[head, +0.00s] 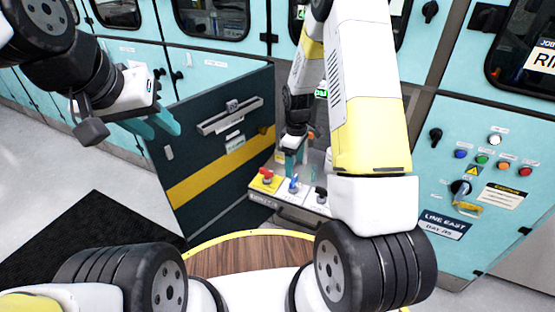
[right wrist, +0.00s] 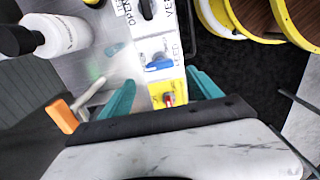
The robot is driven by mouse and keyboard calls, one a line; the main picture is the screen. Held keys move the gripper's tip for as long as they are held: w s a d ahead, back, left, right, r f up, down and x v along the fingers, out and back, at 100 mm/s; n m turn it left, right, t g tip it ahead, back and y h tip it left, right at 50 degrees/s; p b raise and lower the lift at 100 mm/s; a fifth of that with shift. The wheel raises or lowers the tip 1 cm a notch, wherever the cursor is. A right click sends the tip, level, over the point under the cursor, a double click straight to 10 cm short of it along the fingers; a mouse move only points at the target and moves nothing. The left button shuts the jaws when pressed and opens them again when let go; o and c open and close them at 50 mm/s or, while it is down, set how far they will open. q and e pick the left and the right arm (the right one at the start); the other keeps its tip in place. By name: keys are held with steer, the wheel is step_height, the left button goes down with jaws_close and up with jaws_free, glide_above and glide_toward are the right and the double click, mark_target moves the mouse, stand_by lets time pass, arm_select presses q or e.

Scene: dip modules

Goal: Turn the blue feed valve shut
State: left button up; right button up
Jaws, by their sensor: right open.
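The blue feed valve (right wrist: 158,63) has a blue handle on a white plate labelled FEED. In the head view the blue valve (head: 294,186) sits between a red knob on a yellow plate (head: 266,181) and a black valve (head: 321,193). My right gripper (right wrist: 161,97) is open, its teal fingers on either side of the yellow plate's area and pointing toward the blue valve. Nothing is held between them. In the head view the right gripper (head: 293,166) is just above the valve panel; contact cannot be told. My left gripper (head: 155,124) is open and empty, away at the left.
An open dark door (head: 220,190) with a yellow stripe stands left of the panel. In the wrist view a white bottle (right wrist: 62,36) and an orange-ended tool (right wrist: 62,116) are at the left. A control cabinet (head: 450,170) stands at the right.

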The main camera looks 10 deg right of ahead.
mark_target(294, 179)
step_height(294, 179, down, 7)
steer(key=shift+f, duration=0.1)
stand_by(0.3)
steer(key=shift+c, duration=0.2)
steer(key=c, duration=1.3)
steer(key=shift+c, duration=0.2)
